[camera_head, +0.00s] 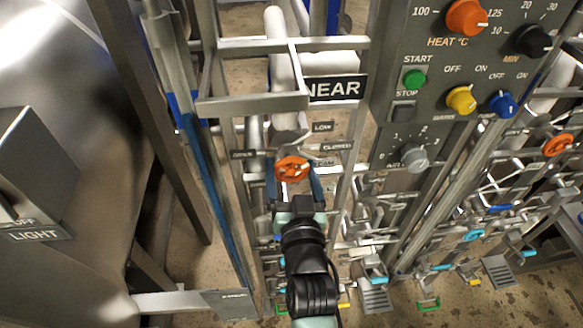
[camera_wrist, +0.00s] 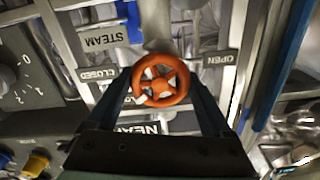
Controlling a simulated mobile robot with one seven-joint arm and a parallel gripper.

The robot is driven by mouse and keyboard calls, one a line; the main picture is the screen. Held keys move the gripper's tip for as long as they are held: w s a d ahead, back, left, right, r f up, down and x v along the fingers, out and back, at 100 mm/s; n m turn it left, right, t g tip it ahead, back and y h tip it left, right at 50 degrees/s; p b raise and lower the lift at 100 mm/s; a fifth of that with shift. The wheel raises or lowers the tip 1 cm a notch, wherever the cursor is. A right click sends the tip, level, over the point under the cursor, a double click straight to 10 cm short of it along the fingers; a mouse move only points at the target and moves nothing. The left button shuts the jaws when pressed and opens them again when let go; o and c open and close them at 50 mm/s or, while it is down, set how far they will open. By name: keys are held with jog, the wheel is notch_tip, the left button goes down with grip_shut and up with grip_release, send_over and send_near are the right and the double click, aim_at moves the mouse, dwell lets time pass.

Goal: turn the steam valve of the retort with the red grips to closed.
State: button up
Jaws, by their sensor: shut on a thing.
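An orange spoked handwheel (camera_head: 292,169) is below the NEAR sign in the head view. It also shows in the wrist view (camera_wrist: 160,80), between my fingers. My gripper (camera_head: 298,186) is shut on the wheel's rim, one finger on each side. In the wrist view a STEAM plate (camera_wrist: 105,37) appears upside down above the wheel, a CLOSED plate (camera_wrist: 98,74) to its left and an OPEN plate (camera_wrist: 218,58) to its right. A pale patch shows at the wheel's lower left; I cannot tell whether it marks the setting. I cannot make out red grips.
A control panel (camera_head: 390,130) with knobs and buttons stands right of the wheel. A NEAR sign (camera_head: 337,88) hangs on the metal frame just above. A second orange wheel (camera_head: 557,146) is at the far right. Pipes and frame bars crowd the wheel. A steel housing labelled LIGHT (camera_head: 35,170) is at left.

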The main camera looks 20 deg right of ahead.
jog(key=m+p, duration=0.1)
jog(key=m, duration=0.3)
jog(key=shift+f+m+p, duration=0.1)
jog(key=shift+m+p, duration=0.35)
jog(key=shift+m, duration=0.75)
jog(key=o, duration=1.1)
jog(key=shift+o, duration=0.2)
jog(key=shift+s, duration=0.1)
jog(key=b+v, duration=0.3)
jog(key=v, duration=1)
